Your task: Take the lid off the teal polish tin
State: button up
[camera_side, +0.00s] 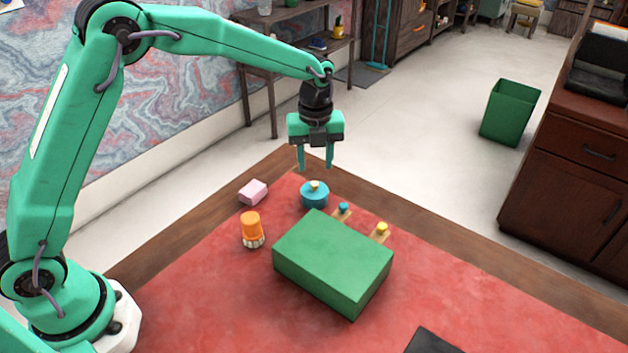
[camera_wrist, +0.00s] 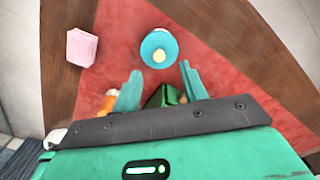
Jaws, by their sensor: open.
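The teal polish tin (camera_side: 314,197) stands upright on the red leather near the desk's far corner, with its lid on. The lid (camera_wrist: 153,43) is round and teal with a small cream knob (camera_wrist: 159,56) on top; the knob also shows in the side view (camera_side: 315,186). My gripper (camera_side: 315,167) is open and empty, pointing down above the tin and clear of it. In the wrist view my two fingers (camera_wrist: 158,85) are spread apart, and the tin lies beyond their tips. Nothing hides the lid in either view.
A large green box (camera_side: 333,262) stands close in front of the tin. A pink block (camera_side: 253,192) and an orange-topped brush (camera_side: 252,230) are to the left. Small teal-topped (camera_side: 343,209) and yellow-topped (camera_side: 382,229) pieces sit behind the box. A wooden border (camera_side: 440,249) edges the desk.

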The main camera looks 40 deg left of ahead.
aim_at(314, 183)
jog(key=shift+a+f, duration=0.1)
jog(key=shift+f, duration=2.8)
grip_shut()
